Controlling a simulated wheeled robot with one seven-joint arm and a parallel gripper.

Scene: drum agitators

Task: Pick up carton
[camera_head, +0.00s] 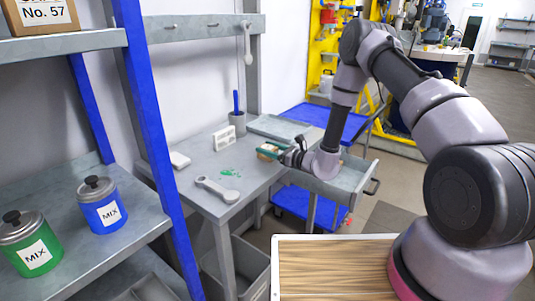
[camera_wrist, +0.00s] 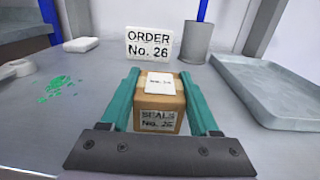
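The carton (camera_wrist: 159,117) is a small brown box with a white label on top and "SEALS No. 26" on its front. In the wrist view it sits between the two teal fingers of my gripper (camera_wrist: 160,95), one along each side. No clear gap shows between fingers and carton, but I cannot tell whether they press on it. In the head view the carton (camera_head: 268,150) is at the grey table's right side, partly hidden by my gripper (camera_head: 273,153). Its underside is hidden, so I cannot tell whether it rests on the table.
An "ORDER No. 26" sign (camera_wrist: 148,44) and a grey cup (camera_wrist: 183,42) stand behind the carton. A shallow grey tray (camera_wrist: 280,88) lies to the right.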

